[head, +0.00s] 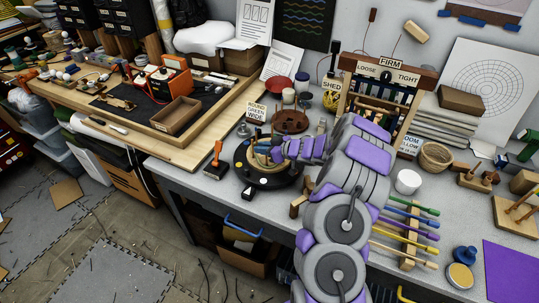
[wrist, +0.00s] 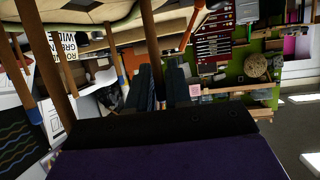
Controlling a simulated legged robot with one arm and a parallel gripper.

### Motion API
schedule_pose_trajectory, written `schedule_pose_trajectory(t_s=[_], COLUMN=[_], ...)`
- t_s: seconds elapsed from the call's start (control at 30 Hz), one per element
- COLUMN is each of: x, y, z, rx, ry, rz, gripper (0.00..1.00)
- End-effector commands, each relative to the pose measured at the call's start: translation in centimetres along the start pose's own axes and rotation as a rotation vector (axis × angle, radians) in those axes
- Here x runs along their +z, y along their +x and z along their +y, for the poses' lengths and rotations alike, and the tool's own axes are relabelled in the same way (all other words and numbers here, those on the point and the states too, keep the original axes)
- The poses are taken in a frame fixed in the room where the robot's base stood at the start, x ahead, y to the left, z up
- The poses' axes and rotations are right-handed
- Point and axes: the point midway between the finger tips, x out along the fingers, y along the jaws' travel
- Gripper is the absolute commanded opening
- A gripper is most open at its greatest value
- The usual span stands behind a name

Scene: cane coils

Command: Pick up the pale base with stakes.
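The pale base (wrist: 100,12) shows along the top of the wrist view, which looks upside down. Brown stakes (wrist: 58,60) with blue bands run from it. In the head view the pale base (head: 262,158) sits on a black round turntable (head: 250,176), partly hidden by my gripper (head: 277,150). My gripper (wrist: 162,88) shows two dark fingers spread apart in the wrist view. One stake appears to pass between them, with gaps at the sides. The contact point is too dark to make out clearly.
Coloured rods (head: 410,222) lie to the right of my arm. The bench's front edge is close.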

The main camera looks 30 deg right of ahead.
Motion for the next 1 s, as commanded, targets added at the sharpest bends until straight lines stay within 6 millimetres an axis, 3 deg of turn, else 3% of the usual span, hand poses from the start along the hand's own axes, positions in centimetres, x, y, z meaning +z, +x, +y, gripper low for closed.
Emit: schedule_pose_trajectory(t_s=[0.2, 1.0], x=[0.00, -0.02], y=[0.00, 0.00], z=[0.03, 0.14], rx=[0.000, 0.002], ry=[0.000, 0.000], rz=[0.000, 0.001], gripper=[0.00, 0.00])
